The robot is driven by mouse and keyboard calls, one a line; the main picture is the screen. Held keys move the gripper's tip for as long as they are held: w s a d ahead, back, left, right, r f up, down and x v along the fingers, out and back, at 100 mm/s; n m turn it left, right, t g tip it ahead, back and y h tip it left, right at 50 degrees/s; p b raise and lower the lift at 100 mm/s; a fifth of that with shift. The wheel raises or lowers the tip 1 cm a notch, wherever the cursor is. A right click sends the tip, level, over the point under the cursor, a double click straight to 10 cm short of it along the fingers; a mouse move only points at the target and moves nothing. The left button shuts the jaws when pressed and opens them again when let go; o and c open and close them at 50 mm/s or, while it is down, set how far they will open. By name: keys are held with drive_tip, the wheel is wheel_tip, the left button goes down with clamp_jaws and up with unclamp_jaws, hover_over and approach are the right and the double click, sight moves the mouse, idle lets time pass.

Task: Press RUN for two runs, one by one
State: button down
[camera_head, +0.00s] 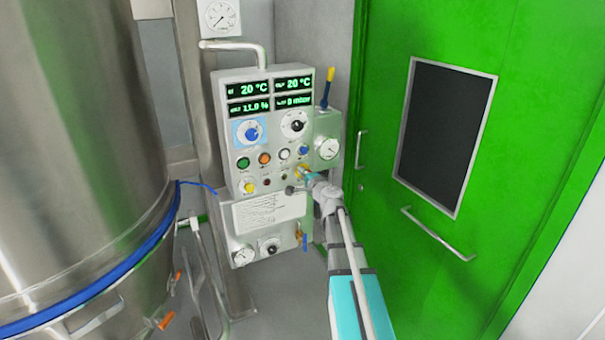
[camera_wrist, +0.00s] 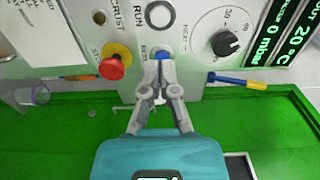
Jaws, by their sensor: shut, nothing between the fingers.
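The control panel (camera_head: 230,130) stands between the steel vessel and the green door. The button labelled RUN (camera_wrist: 159,14), a pale disc in a dark ring, is near the top of the wrist view. In the head view it appears to be the white button (camera_head: 284,154). A blue button (camera_head: 303,150) sits to its right; in the wrist view it is partly covered by my fingertips. My gripper (camera_wrist: 162,60) is shut and empty, in front of the panel over the blue button in that view. Contact cannot be told. My gripper (camera_head: 308,178) appears below the blue button in the head view.
A red stop button (camera_wrist: 114,66) with a yellow collar is left of my fingers in the wrist view. A black knob (camera_wrist: 226,42) is right. Green (camera_head: 243,162) and orange (camera_head: 264,158) buttons share the row. The green door (camera_head: 530,120) is right, the steel vessel (camera_head: 80,150) left.

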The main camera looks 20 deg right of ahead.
sight(285, 154)
drive_tip(key=w, duration=1.2)
drive_tip(key=shift+a, duration=0.2)
drive_tip(key=shift+w, duration=0.6)
drive_tip(key=shift+w+r, duration=0.15)
drive_tip(key=shift+r, duration=0.05)
drive_tip(key=shift+w, duration=0.1)
drive_tip(key=shift+r, duration=0.1)
drive_tip(key=shift+s+f, duration=0.2)
drive_tip(key=shift+s, duration=0.65)
drive_tip(key=s, duration=1.3)
drive_tip(key=shift+s+d, duration=0.15)
drive_tip(key=shift+d, duration=0.1)
